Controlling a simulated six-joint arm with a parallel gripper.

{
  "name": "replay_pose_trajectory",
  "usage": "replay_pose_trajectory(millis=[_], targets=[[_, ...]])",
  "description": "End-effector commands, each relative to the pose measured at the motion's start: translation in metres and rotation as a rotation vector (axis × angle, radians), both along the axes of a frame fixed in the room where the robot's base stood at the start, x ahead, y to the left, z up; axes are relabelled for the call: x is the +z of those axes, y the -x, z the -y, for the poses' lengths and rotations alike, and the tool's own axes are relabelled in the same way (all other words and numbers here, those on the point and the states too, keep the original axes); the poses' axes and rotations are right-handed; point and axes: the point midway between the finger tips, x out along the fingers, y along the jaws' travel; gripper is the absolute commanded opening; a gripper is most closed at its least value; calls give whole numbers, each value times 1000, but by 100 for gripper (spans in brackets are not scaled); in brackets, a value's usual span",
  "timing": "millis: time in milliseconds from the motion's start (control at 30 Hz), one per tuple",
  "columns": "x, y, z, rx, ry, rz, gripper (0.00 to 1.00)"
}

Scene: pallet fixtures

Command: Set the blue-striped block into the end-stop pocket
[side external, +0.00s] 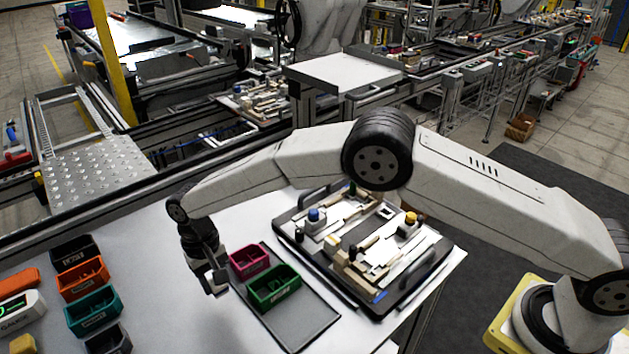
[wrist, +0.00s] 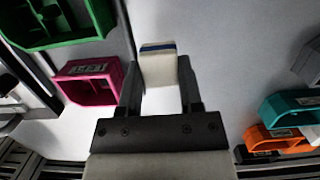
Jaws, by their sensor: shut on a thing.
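My gripper (side external: 213,280) hangs above the white table, left of the magenta and green bins. In the wrist view my gripper (wrist: 160,82) is shut on a cream block (wrist: 158,66) with a blue stripe across its far end. The block sticks out past the fingertips. In the side view the block cannot be made out clearly. The pallet fixture (side external: 376,312) is a dark tray with handles and light wooden fittings, to the right of my gripper. I cannot tell for sure which of its fittings is the end-stop pocket.
A magenta bin (side external: 248,262) and a green bin (side external: 274,288) stand on a grey mat (side external: 318,328) between my gripper and the pallet. Orange (side external: 82,280) and teal (side external: 94,311) bins stand at the left. Blue and yellow knobs rise from the pallet.

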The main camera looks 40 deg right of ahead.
Motion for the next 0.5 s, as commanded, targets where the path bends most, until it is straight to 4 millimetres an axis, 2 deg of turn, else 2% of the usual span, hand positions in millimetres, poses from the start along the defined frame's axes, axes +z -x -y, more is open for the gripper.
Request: replay_pose_trajectory(millis=[367,500], targets=[[-5,-4,-2,0,0,0,0],[-21,-4,-2,-1,1,-1,0]])
